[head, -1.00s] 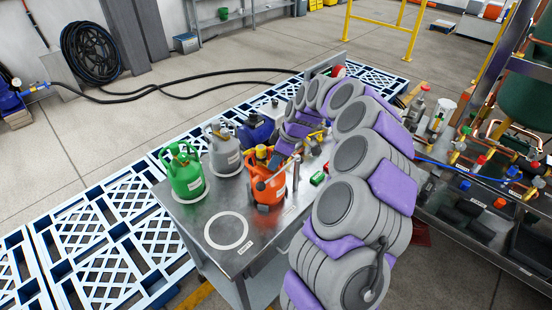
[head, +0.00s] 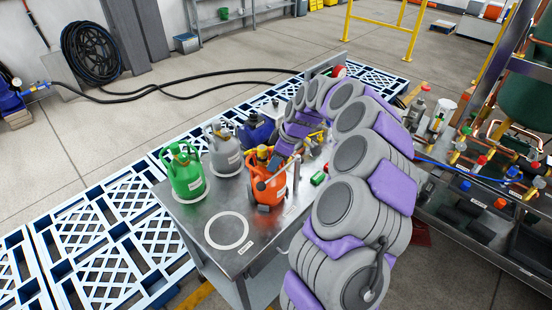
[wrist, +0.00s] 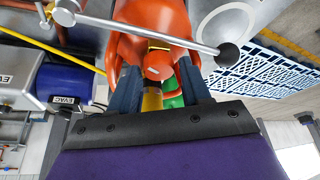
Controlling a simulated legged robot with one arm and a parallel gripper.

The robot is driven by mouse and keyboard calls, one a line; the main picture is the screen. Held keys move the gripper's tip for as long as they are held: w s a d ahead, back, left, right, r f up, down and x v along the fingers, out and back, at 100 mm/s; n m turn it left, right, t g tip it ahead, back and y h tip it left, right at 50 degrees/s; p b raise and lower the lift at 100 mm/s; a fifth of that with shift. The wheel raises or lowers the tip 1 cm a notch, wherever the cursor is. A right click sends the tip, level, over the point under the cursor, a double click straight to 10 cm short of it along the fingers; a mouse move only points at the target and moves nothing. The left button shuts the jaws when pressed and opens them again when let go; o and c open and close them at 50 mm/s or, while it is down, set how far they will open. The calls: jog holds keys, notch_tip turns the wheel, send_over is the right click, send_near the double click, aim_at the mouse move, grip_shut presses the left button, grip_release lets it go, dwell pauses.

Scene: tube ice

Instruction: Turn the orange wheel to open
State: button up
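An orange tank (head: 277,188) stands on the steel table, right of a grey tank (head: 226,154) and a green tank (head: 187,176). My gripper (wrist: 158,84) is at the top of the orange tank, which fills the upper middle of the wrist view (wrist: 150,14). Its two dark fingers are apart, one on either side of an orange knob-like part (wrist: 160,72) and a yellow piece (wrist: 152,100). I cannot tell whether that part is the wheel, or whether the fingers touch it. A silver rod (wrist: 140,34) with a black ball end crosses just ahead of the fingertips.
A white ring (head: 228,231) marks a clear spot at the table's front. A blue tank (head: 257,132) stands behind. A rack with copper pipes (head: 505,135) is at the right.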

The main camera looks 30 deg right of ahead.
jog(key=shift+o, duration=1)
jog(key=shift+r, duration=0.15)
jog(key=p+v, duration=0.2)
jog(key=v, duration=1.5)
jog(key=w+a+r+m+g+h+p, duration=0.1)
jog(key=w+a+m+g+h+p, duration=0.25)
jog(key=a+m+p, duration=0.45)
jog(key=shift+m+t, duration=0.35)
jog(key=shift+m, duration=0.05)
jog(key=d+f+p, duration=0.1)
jog(key=f, duration=0.4)
jog(key=f+p, duration=0.1)
jog(key=f, duration=0.5)
jog(key=d+f+p, duration=0.1)
jog(key=f+p, duration=0.1)
jog(key=f, duration=0.4)
jog(key=shift+w+d, duration=0.3)
jog(key=shift+w, duration=0.05)
